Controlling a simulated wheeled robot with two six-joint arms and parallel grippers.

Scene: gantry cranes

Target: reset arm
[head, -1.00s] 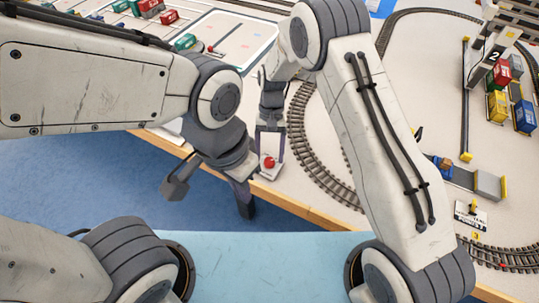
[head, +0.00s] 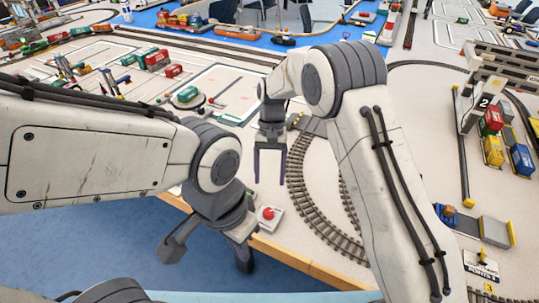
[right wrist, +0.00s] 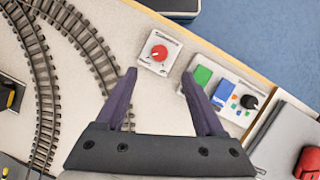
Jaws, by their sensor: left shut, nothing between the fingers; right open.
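My right gripper (head: 270,172) is open and empty in the head view, its two dark fingers pointing down over the pale layout table (head: 330,150). It is just behind a red button on a white plate (head: 267,214) near the table's front edge. In the right wrist view the open fingers (right wrist: 160,77) appear on either side below the red button (right wrist: 159,53), with nothing between them. My left gripper (head: 244,258) is shut and empty, low over the blue floor beyond the wooden table edge.
Curved track (head: 315,215) runs right of the right gripper. A crane marked 2 (head: 482,105) stands at right beside coloured containers (head: 493,150). A control panel with green and blue buttons (right wrist: 222,88) shows in the right wrist view. Container wagons (head: 150,58) are at back left.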

